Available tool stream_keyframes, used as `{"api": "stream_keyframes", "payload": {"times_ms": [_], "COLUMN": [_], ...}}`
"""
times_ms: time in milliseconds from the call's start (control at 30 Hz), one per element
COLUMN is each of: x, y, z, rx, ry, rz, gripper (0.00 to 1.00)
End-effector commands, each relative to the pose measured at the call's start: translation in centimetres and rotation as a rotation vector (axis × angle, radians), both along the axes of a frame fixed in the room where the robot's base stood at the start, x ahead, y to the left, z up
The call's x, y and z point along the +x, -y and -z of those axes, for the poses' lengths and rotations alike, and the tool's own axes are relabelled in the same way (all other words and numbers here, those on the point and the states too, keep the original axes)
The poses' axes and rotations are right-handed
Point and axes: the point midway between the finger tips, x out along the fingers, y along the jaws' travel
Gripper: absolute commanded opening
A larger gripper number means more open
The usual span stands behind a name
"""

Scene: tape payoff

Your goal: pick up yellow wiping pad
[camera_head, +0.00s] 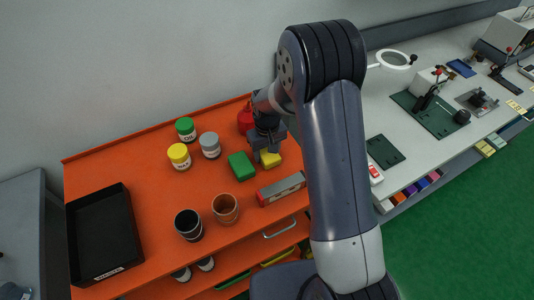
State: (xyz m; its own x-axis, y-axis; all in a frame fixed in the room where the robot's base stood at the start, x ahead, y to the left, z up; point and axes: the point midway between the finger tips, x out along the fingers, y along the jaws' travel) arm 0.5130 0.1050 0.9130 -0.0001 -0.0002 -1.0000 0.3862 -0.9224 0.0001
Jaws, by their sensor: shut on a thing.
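The yellow wiping pad (271,159) is a small yellow block at the right part of the orange cart top. My gripper (264,152) reaches down from above and is shut on the pad. The pad's upper left side is partly hidden by the fingers. I cannot tell whether the pad touches the cart top or is slightly raised.
A green block (241,166) lies just left of the pad, and a grey and red box (282,189) lies in front. A red container (245,120) stands behind. Lidded jars (179,155), two open cups (225,208) and a black tray (104,236) are farther left. My arm hides the cart's right edge.

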Motion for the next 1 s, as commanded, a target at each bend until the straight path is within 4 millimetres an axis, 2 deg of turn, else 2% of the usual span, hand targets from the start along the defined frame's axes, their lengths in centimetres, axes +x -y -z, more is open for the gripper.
{"api": "stream_keyframes", "payload": {"times_ms": [167,267,700,833,1000], "x": [0.1,0.1,0.1,0.0,0.0], "y": [0.0,0.0,0.0,0.0,0.0], "z": [-0.4,-1.4,-8.8,-9.8,-10.1], "rx": [0.001,0.001,0.0,0.0,0.0], "ry": [0.002,0.004,0.003,0.001,0.0], "rz": [0.0,0.0,0.0,0.0,0.0], "gripper": [0.27,0.27,0.27,0.27,0.27]}}
